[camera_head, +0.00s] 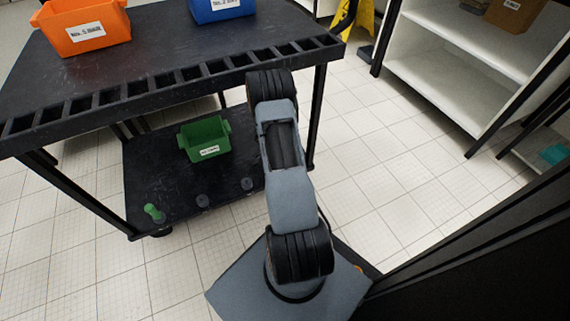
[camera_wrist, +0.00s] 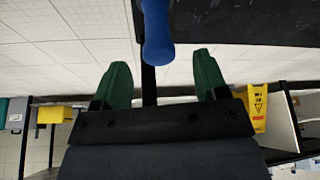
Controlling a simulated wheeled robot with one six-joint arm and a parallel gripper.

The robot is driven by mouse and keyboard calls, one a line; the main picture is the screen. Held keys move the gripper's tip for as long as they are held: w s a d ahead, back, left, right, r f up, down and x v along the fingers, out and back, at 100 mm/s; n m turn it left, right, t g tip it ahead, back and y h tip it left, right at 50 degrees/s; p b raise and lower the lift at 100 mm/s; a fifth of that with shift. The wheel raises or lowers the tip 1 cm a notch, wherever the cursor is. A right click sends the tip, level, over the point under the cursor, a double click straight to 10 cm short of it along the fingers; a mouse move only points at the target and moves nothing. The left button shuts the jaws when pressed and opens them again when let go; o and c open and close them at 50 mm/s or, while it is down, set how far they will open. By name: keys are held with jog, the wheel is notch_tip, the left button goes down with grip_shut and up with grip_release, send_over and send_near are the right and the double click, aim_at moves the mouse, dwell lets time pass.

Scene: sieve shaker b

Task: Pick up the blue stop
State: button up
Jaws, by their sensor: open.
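The blue stop (camera_wrist: 157,35) shows in the wrist view as a rounded blue post at the top centre, its upper end cut off by the frame edge. My gripper (camera_wrist: 161,62) is open, with one green finger to each side of the line of the stop. The stop lies between and just beyond the fingertips in the picture, with a visible gap on both sides. I cannot tell the exact depth between them. In the head view my arm hides the gripper, and I do not see the stop there.
A black cart (camera_head: 150,55) carries an orange bin (camera_head: 85,28) and a blue bin (camera_head: 220,10) on top. Its lower shelf holds a green bin (camera_head: 205,138) and a green knob (camera_head: 154,212). White shelves (camera_head: 455,75) stand right. Yellow wet-floor signs (camera_wrist: 257,108) stand behind.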

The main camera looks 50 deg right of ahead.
jog(key=shift+x, duration=3)
jog(key=c, duration=1)
jog(key=shift+c, duration=0.2)
jog(key=shift+r, duration=0.1)
